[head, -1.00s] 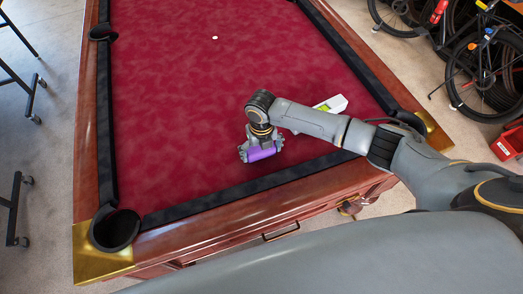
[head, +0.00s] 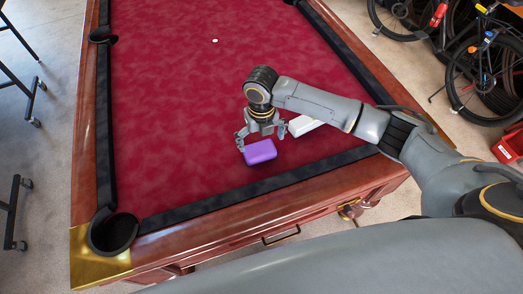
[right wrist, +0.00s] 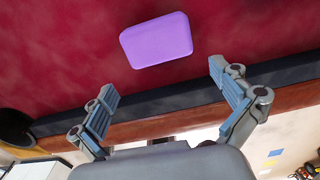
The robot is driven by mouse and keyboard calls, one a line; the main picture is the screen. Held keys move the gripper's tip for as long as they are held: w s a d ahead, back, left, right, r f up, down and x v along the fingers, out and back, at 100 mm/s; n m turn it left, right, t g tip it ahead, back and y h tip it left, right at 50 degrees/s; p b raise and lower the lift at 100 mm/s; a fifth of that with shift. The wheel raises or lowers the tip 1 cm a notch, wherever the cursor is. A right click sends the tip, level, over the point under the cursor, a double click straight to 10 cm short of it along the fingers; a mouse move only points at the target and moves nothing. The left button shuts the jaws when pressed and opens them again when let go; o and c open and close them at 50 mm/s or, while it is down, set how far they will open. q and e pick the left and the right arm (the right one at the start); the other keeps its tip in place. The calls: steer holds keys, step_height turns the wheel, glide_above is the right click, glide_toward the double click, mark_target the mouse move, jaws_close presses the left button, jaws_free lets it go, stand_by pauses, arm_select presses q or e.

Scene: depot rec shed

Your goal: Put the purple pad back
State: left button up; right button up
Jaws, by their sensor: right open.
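The purple pad (head: 260,151), a rounded block, lies on the red cloth of the pool table near its front rail. It also shows whole in the right wrist view (right wrist: 156,40), with nothing gripping it. My right gripper (head: 261,135) is open and empty, just behind and above the pad in the head view. In the right wrist view its spread fingers (right wrist: 163,82) stand apart from the pad, which lies beyond the fingertips. My left gripper is out of view.
A white box (head: 304,125) sits on the cloth right of the gripper, partly hidden by my right arm. A small white ball (head: 215,41) lies farther back. A black corner pocket (head: 114,232) is at front left. The cloth left of the pad is clear.

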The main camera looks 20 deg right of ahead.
mark_target(262, 154)
steer(key=shift+r, duration=2.15)
steer(key=shift+s+f, duration=0.1)
